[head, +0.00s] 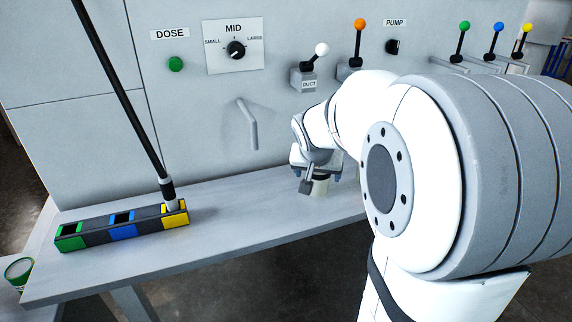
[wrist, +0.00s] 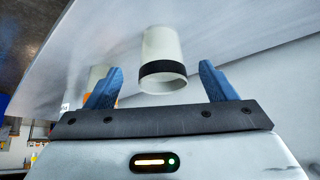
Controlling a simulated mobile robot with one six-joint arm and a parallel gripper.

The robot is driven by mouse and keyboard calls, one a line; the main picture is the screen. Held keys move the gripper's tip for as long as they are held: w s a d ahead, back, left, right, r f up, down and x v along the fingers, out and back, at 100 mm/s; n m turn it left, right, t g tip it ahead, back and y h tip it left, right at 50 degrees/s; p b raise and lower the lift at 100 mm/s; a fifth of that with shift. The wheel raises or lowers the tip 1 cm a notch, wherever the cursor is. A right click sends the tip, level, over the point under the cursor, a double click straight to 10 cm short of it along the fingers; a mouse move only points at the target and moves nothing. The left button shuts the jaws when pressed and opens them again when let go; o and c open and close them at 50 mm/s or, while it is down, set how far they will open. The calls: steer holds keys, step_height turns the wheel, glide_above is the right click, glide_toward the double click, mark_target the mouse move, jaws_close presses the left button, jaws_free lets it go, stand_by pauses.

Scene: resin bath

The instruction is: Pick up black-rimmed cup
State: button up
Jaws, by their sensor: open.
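The black-rimmed cup (wrist: 162,48) is pale, with a black band near its open end. In the wrist view, which looks upside down, it stands on the bench, centred between and a little beyond the blue fingertips. My gripper (wrist: 161,70) is open, one finger to each side of the cup, with no clear contact visible. In the head view my gripper (head: 319,176) is low over the bench, and part of the pale cup (head: 320,187) shows beneath it. The arm and gripper hide most of the cup there.
The bench (head: 250,207) is clear left of my gripper, up to a block with green, blue and yellow sections (head: 95,239). A pipe (head: 248,125) juts from the panel behind. A second cup with orange (wrist: 97,75) is partly hidden behind the left finger. A green-rimmed cup (head: 18,270) sits lower left.

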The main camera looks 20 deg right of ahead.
mark_target(318, 180)
steer(key=x, duration=0.7)
steer(key=shift+w+d+p, duration=0.2)
steer(key=shift+w+p, duration=0.15)
steer(key=shift+w, duration=0.1)
steer(key=c, duration=1)
steer(key=shift+r, duration=0.1)
steer(key=shift+c, duration=0.2)
